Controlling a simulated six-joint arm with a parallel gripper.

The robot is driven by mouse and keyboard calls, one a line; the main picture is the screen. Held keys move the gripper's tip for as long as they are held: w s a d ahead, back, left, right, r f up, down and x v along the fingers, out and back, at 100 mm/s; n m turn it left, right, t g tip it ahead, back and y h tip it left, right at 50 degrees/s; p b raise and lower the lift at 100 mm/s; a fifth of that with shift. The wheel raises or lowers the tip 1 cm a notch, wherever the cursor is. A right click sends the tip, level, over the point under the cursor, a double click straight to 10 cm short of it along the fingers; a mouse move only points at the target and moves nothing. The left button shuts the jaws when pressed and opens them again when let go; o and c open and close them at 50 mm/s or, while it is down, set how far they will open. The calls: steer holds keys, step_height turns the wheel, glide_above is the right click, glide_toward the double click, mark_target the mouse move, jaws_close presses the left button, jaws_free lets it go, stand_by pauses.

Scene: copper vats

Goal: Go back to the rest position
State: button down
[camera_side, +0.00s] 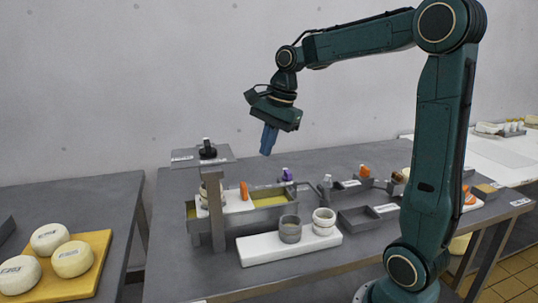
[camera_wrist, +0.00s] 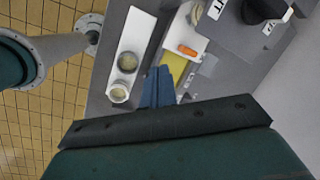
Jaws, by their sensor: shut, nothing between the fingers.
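My gripper (camera_side: 269,140) hangs in the air above the grey table (camera_side: 190,270), over the vat (camera_side: 268,216) with yellow liquid. Its blue fingers are shut together with nothing between them. In the wrist view the shut gripper (camera_wrist: 158,76) points toward the table, between the white board and the vat. My arm reaches out to the left, clear of the objects below.
A white board (camera_side: 258,250) carries a grey cup (camera_side: 290,229) and a white cup (camera_side: 323,221). A stand with a raised plate (camera_side: 186,157) rises left of my gripper. Grey trays (camera_side: 358,218) lie to the right. Wheels of cheese (camera_side: 72,259) sit on a left table.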

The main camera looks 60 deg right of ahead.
steer(key=s+a+f+n+t, duration=0.1)
steer(key=s+a+n, duration=0.5)
steer(key=s+n, duration=0.2)
steer(key=s+a+f+n+t+h, duration=0.1)
steer(key=s+a+n, duration=0.5)
steer(key=s+n, duration=0.3)
steer(key=shift+s+n+t, duration=0.25)
steer(key=shift+n+t, duration=0.15)
steer(key=shift+n, duration=0.8)
